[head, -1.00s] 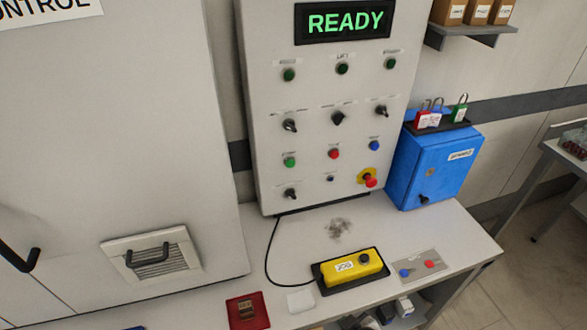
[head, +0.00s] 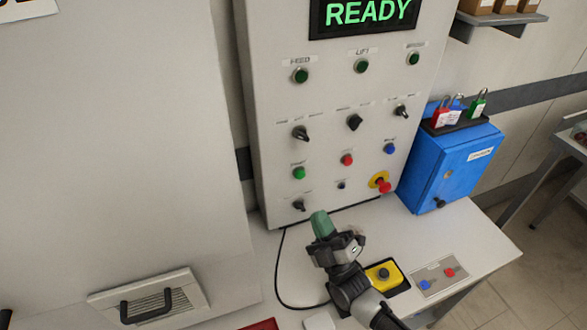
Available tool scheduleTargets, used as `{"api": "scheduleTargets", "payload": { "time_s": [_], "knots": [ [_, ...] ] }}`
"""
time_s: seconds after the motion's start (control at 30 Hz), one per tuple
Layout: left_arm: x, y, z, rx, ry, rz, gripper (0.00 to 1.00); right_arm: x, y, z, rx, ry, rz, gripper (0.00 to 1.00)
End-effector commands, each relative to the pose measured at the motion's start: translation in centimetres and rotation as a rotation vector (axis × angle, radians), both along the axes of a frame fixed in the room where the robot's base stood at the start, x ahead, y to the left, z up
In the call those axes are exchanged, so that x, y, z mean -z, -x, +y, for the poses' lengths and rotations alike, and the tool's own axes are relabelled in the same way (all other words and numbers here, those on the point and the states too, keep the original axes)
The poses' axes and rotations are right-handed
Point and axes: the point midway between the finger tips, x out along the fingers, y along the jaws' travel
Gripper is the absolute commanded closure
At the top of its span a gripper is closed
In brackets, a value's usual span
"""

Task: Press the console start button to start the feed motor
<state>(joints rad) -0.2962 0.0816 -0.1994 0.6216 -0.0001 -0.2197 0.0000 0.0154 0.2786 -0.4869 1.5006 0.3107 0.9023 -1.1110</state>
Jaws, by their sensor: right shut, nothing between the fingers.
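The console (head: 265,130) stands upright with a display (head: 368,12) reading READY in green. The green button (head: 299,172) is at the left of its lower button row, with a red button (head: 347,160) and a blue button (head: 390,149) to its right. The small label above the green button is too blurred to read surely. My right gripper (head: 319,217) is shut and empty, with green fingertips. In the picture it is below the green button and the lower selector switch (head: 299,206), apart from the button. My left gripper is not in view.
A red emergency stop (head: 383,186) on a yellow ring sits at the console's lower right. A yellow pendant (head: 384,275) lies on the table, partly hidden by my right arm. A blue box (head: 450,170) with padlocks stands at the right. Dark green lamps (head: 361,66) line the console's top.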

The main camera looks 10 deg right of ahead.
Motion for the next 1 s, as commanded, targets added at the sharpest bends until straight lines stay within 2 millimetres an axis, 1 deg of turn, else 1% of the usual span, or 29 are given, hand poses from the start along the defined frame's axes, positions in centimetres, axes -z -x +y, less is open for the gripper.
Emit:
{"api": "scheduleTargets", "payload": {
  "time_s": [0.17,0.4,0.57,0.67,0.77,1.0],
  "knots": [
    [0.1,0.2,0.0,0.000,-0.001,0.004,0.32,-0.7,0.2,-0.3,0.020,-0.001,-0.064,1.00],
    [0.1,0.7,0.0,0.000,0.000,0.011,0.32,-0.7,0.2,-0.3,0.022,-0.003,-0.067,1.00],
    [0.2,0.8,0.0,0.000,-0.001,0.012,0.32,-0.7,0.0,-0.2,0.021,-0.003,-0.067,1.00],
    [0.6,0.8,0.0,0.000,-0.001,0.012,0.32,-0.6,-0.6,-0.1,0.021,-0.003,-0.067,1.00],
    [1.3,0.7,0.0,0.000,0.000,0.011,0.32,-0.5,-1.7,0.1,0.021,-0.004,-0.069,1.00],
    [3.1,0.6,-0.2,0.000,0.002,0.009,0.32,-0.3,-5.1,0.8,0.020,-0.004,-0.067,1.00]
  ]
}}
